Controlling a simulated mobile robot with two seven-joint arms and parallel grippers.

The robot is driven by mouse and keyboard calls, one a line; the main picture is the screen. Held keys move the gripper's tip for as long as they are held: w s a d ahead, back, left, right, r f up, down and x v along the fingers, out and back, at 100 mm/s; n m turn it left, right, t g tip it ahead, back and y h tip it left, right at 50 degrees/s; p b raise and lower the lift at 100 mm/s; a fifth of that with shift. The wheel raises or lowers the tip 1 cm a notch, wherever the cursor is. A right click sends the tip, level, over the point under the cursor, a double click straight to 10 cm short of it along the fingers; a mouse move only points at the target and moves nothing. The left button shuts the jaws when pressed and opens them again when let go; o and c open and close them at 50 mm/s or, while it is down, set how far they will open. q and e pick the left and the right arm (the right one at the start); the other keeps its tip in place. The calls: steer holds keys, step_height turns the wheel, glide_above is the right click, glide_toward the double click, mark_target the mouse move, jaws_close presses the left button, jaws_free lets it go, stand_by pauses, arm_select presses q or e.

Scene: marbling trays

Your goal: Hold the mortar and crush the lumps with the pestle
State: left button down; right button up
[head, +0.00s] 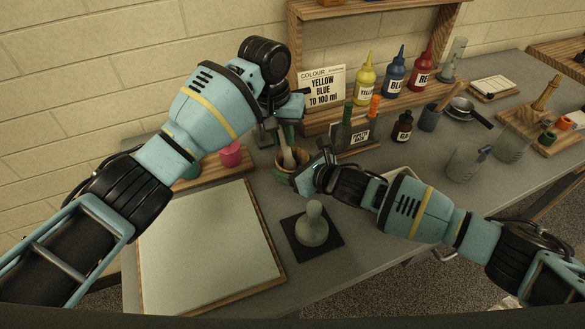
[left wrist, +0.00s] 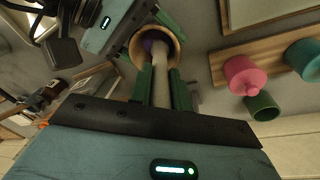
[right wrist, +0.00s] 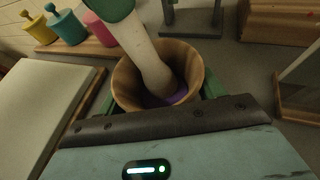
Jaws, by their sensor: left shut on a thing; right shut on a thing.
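The mortar (head: 279,162) is a wooden bowl standing on the grey table behind the dark mat. It shows large in the right wrist view (right wrist: 195,60), with purple material (right wrist: 178,97) inside; separate lumps cannot be made out. My right gripper (right wrist: 155,92) is shut on the mortar, one green finger on each side. The pale pestle (right wrist: 145,55) stands tilted in the bowl, its lower end down at the purple. My left gripper (left wrist: 160,75) is shut on the pestle from above. The pestle's tip is partly hidden by the bowl's rim.
A pale grey muller (head: 313,226) stands on a dark mat just in front. A large pale slab (head: 205,250) lies at left, a pink pot (head: 231,154) behind it. A rack with green and orange handles (head: 350,138) stands close at right. Beakers and bottles stand farther right.

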steer(key=shift+r, duration=0.1)
arm_select(q)
steer(key=shift+s+a+f, duration=0.1)
steer(key=shift+s+a, duration=0.05)
steer(key=shift+s, duration=0.15)
steer(key=shift+s, duration=0.35)
arm_select(e)
steer(key=shift+d, duration=0.1)
arm_select(q)
step_height(320, 180, up, 9)
stand_by(1.4)
steer(key=shift+f, duration=0.1)
stand_by(0.4)
